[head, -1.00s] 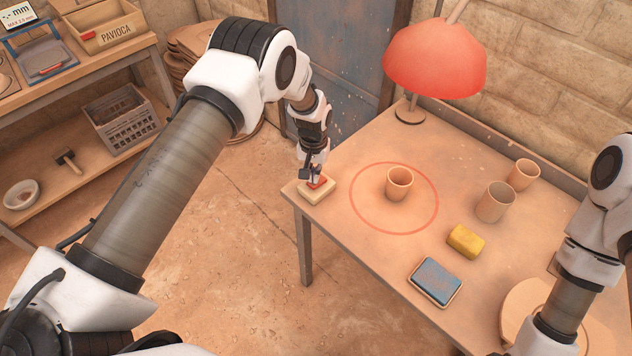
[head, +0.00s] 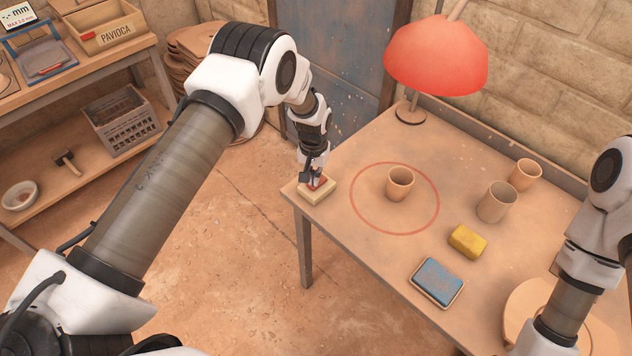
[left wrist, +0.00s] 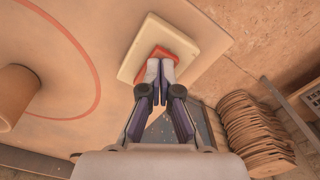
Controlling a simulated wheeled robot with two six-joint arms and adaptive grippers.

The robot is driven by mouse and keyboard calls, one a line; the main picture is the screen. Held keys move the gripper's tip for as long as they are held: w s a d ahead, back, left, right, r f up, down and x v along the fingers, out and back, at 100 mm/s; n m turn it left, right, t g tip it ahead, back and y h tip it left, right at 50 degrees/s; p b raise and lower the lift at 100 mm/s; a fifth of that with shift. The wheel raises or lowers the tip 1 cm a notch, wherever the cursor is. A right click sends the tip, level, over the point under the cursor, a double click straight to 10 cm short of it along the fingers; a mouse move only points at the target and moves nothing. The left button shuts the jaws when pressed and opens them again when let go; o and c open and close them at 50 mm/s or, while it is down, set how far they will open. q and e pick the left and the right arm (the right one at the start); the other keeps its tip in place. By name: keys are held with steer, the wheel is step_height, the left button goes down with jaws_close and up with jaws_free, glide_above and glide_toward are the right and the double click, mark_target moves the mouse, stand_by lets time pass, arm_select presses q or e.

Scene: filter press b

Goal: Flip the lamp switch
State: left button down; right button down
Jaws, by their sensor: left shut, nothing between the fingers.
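The lamp switch is a cream block (head: 320,193) with a red rocker, at the table's near left corner. In the left wrist view its cream plate (left wrist: 133,62) and red rocker (left wrist: 184,48) show under my fingertips. My left gripper (head: 316,181) is shut and empty, its tips at the red rocker and seeming to touch it; the tips hide part of the rocker. The lamp has a red shade (head: 436,58) and stands at the back of the table. My right arm comes in at the right edge, but its gripper is out of view.
A clay cup (head: 400,184) stands inside a red circle on the table (head: 350,257). Two more cups (head: 496,203) stand to the right. A yellow sponge (head: 467,241) and a blue pad (head: 438,281) lie nearer. A shelf (head: 75,80) stands at the left.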

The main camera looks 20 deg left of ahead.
arm_select(q)
steer(key=shift+s, duration=0.1)
steer(key=shift+r+p, duration=2.2)
steer(key=shift+r, duration=1.2)
